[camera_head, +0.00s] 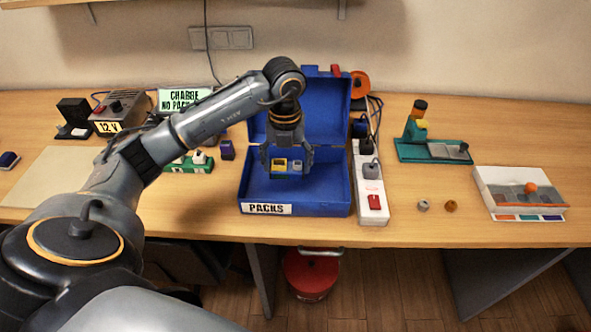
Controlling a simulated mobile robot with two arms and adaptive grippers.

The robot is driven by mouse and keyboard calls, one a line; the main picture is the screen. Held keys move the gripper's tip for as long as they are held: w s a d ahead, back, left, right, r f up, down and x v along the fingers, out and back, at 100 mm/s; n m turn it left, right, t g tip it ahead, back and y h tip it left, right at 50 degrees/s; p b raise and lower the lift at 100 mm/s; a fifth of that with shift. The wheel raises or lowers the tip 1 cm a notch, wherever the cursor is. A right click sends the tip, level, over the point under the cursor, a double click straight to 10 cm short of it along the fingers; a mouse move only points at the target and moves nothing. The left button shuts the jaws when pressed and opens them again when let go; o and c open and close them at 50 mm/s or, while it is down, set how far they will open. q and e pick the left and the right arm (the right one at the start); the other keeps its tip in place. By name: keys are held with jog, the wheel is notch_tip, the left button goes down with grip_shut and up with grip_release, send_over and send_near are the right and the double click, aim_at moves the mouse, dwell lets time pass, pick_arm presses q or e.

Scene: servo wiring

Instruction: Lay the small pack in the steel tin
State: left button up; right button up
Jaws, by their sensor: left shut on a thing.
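The steel tin appears to be the open blue lidded box (331,198) with a white PACKS label, at the middle of the bench; its lid stands up at the back. My left gripper (287,170) reaches in from the left and points down over the box's opening. The fingers hide some of the pack. I cannot tell whether it touches the box floor. My right gripper is out of view.
A white power strip (373,208) with plugs and a red switch stands close along the box's right side. A green holder (190,164) is on the left. A teal tray (430,152) and a white sectioned box (520,185) are on the right. A red bucket (312,274) is below the bench.

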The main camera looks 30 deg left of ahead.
pick_arm(q)
send_over(295, 186)
jog(key=f, duration=0.2)
jog(key=f+p, duration=0.1)
jog(key=f, duration=0.1)
jog(key=shift+s, duration=0.25)
jog(key=f+p, duration=0.1)
jog(key=f, duration=0.2)
jog(key=shift+w+p, duration=0.2)
jog(key=shift+p, duration=0.1)
jog(key=shift+f, duration=0.35)
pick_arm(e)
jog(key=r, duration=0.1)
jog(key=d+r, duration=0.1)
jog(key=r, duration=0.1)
pick_arm(q)
jog(key=shift+f, duration=0.25)
jog(key=o, duration=1.2)
jog(key=shift+r, duration=0.1)
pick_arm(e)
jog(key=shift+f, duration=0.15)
